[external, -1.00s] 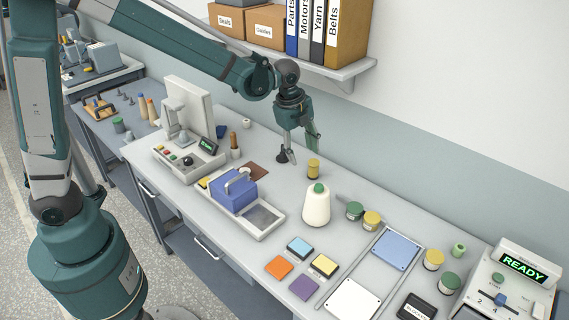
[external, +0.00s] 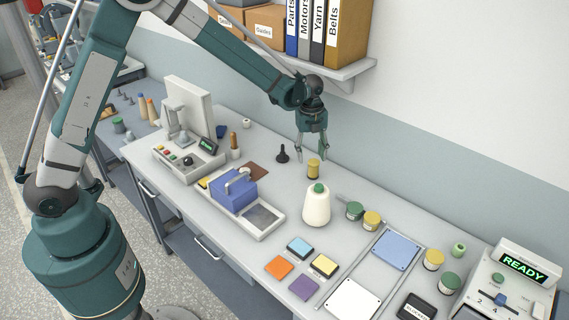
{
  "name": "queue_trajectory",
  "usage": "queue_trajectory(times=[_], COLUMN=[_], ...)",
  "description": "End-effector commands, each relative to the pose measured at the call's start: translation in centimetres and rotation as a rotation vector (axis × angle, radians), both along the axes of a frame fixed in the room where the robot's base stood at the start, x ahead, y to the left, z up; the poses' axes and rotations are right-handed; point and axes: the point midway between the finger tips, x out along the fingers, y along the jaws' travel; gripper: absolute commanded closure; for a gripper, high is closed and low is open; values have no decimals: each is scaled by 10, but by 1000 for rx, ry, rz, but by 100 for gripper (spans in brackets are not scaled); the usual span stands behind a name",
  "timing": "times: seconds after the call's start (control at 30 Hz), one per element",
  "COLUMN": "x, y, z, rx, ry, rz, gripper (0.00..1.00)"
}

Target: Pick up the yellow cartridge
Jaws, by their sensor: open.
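A flat yellow-topped square block (external: 324,265) lies further forward, beside blue, orange and purple ones. I cannot tell for certain which of the two is meant. My gripper (external: 312,154) is open and empty, pointing down. Its fingers are just above the yellow cylinder in the picture, seemingly over it. The height between them is hard to judge.
A dark knobbed piece (external: 282,154) stands left of the cylinder. A blue box device (external: 232,191) is at front left. Green and yellow-lidded jars (external: 372,220) stand to the right. The shelf (external: 340,72) with binders hangs above and behind my gripper.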

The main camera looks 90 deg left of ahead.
Motion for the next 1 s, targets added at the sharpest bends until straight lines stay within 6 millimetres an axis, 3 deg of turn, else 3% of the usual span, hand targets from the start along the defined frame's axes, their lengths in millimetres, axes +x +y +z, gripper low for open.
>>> queue_trajectory(times=[0.3,0.77,1.0], x=[17,18,18], y=[27,29,29], z=[-17,-19,-33], rx=[-21,-24,-24], ry=[44,48,48], rz=[-79,-89,-89], gripper=[53,53,53])
